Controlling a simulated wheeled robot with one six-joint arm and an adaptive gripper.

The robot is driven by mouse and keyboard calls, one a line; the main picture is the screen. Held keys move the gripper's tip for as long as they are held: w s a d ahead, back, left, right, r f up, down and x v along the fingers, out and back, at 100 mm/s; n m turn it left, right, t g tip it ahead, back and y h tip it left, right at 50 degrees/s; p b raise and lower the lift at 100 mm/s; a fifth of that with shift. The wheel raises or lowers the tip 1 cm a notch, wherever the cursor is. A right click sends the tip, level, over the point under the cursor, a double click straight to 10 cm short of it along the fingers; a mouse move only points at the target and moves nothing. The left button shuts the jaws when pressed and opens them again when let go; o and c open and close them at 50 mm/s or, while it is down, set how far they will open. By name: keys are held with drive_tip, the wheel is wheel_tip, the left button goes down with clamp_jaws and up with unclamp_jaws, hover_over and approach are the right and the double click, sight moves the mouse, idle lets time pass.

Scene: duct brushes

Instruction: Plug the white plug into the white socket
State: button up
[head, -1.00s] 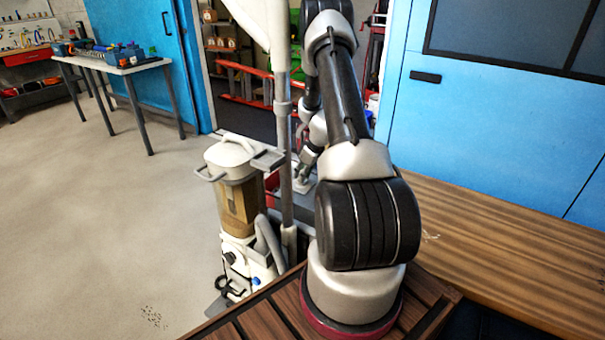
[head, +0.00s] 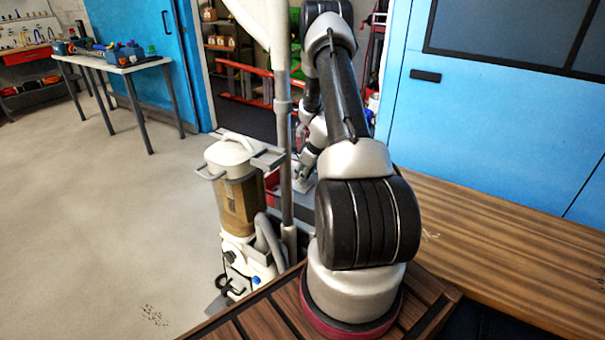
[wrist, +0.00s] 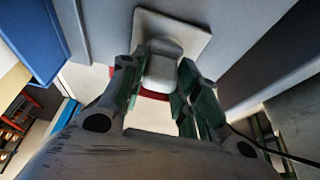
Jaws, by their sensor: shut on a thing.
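The white plug (wrist: 162,70) is a rounded block in the middle of the wrist view. My gripper (wrist: 160,85) is shut on it, with green-padded fingers on its left and right sides. The white socket (wrist: 188,32) shows as a square plate on a grey surface right behind the plug. The plug overlaps the plate in the picture; its front end is hidden, so I cannot tell how deep it sits. In the head view my gripper (head: 304,178) is small and partly hidden behind the pole and my arm.
A white vacuum unit (head: 236,195) and an upright pole (head: 284,150) stand left of my arm. A wooden bench top (head: 510,245) lies to the right, before a blue wall (head: 480,130). In the wrist view a thin dark cable (wrist: 270,148) runs at the right. Open floor is at the left.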

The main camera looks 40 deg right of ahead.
drive_tip(key=o, duration=1)
drive_tip(key=shift+o, duration=0.2)
drive_tip(key=v, duration=1.2)
drive_tip(key=shift+s+f, duration=0.1)
